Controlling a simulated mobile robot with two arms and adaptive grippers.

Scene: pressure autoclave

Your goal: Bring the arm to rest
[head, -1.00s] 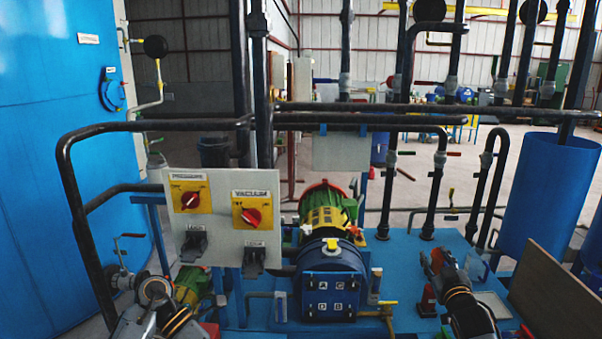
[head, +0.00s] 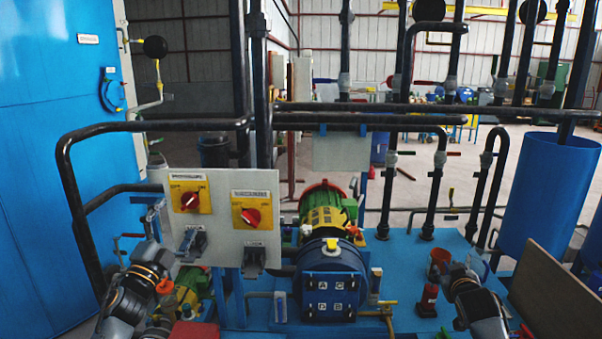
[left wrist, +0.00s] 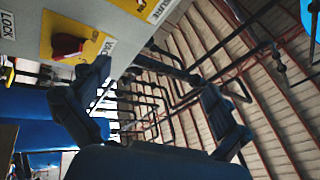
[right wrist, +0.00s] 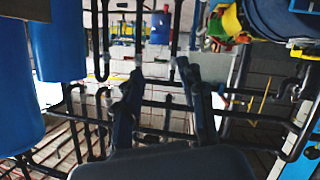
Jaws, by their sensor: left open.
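My left gripper (head: 153,222) is raised at the left edge of the grey switch panel (head: 225,180) in the head view. In the left wrist view its two fingers (left wrist: 150,100) stand wide apart with nothing between them. The panel and a red knob on a yellow plate (left wrist: 70,47) are close beside one finger there. My right gripper (head: 468,264) is low at the right, above the blue deck. In the right wrist view its fingers (right wrist: 163,85) are apart, with only background pipes between them.
The panel carries two red switches (head: 189,201) (head: 251,217) and black lock parts below. A black rail (head: 150,126) loops around it on the left. A green, yellow and blue motor (head: 328,225) stands between the arms. A brown board (head: 555,290) and blue tank (head: 550,185) are at the right.

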